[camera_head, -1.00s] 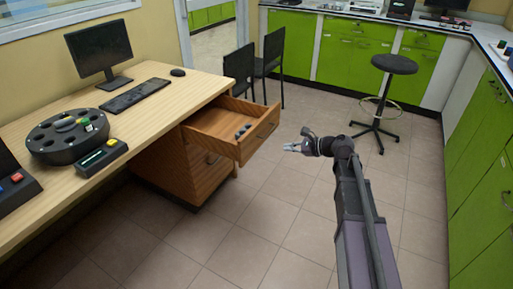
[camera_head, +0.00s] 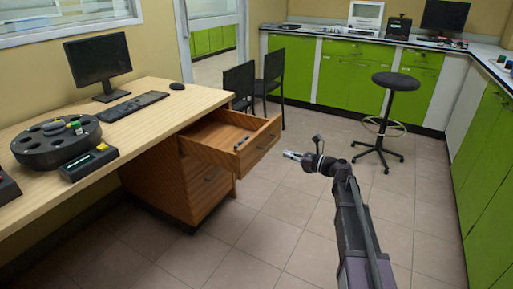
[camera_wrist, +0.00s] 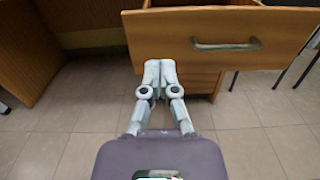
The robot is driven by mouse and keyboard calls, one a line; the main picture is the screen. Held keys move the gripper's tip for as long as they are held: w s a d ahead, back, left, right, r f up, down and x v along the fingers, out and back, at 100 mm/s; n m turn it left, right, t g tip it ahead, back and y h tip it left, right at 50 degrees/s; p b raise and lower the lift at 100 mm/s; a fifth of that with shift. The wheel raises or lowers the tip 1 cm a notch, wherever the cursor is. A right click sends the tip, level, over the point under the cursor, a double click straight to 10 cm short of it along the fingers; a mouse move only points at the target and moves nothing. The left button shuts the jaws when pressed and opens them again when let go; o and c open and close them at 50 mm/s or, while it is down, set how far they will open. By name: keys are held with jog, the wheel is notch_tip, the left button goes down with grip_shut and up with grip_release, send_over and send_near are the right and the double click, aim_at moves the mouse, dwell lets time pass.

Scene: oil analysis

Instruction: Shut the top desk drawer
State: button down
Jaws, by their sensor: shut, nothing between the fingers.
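The top desk drawer (camera_head: 237,141) is pulled out from the wooden desk (camera_head: 150,108), with some small dark items inside. In the wrist view its front panel (camera_wrist: 285,28) fills the upper part, with a metal handle (camera_wrist: 226,45) across it. My gripper (camera_head: 290,155) is shut and empty, just to the right of the drawer front in the head view. In the wrist view my gripper (camera_wrist: 160,66) has its fingertips together at the lower edge of the drawer front, left of the handle. I cannot tell whether they touch it.
Lower drawers (camera_head: 207,180) sit closed beneath. Two black chairs (camera_head: 270,78) stand behind the desk end, and a black stool (camera_head: 394,83) stands at the right. Green cabinets (camera_head: 345,72) line the back and right. The tiled floor around my arm is clear.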

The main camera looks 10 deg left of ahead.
aim_at(249, 143)
jog(key=shift+a, duration=0.1)
jog(key=x, duration=1.3)
jog(key=shift+w+a, duration=0.15)
jog(key=shift+a, duration=0.2)
